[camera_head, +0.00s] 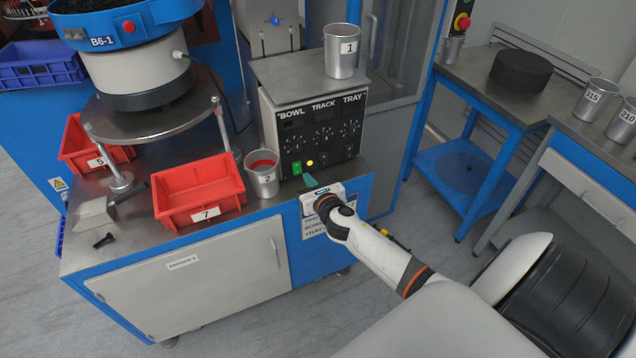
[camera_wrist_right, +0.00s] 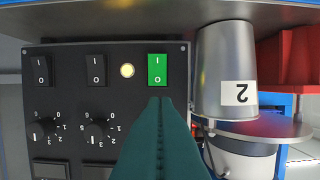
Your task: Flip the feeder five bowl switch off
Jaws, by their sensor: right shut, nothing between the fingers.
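The control box (camera_head: 316,122) is marked BOWL, TRACK and TRAY and stands on the feeder cabinet. Its lit green rocker switch (camera_head: 296,167) is at the lower left of the panel, under BOWL. In the right wrist view the green switch (camera_wrist_right: 157,69) shows I at the picture's top and O below. My right gripper (camera_head: 309,181) is shut and empty, its teal fingers just in front of the panel. In the wrist view the fingertips (camera_wrist_right: 160,100) end at the picture's lower edge of the switch; I cannot tell whether they touch. My left gripper is out of view.
A metal cup marked 2 (camera_head: 262,174) stands close left of the switch; it also shows in the wrist view (camera_wrist_right: 224,70). Cup 1 (camera_head: 342,52) stands on the box. A red bin (camera_head: 198,190) is further left.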

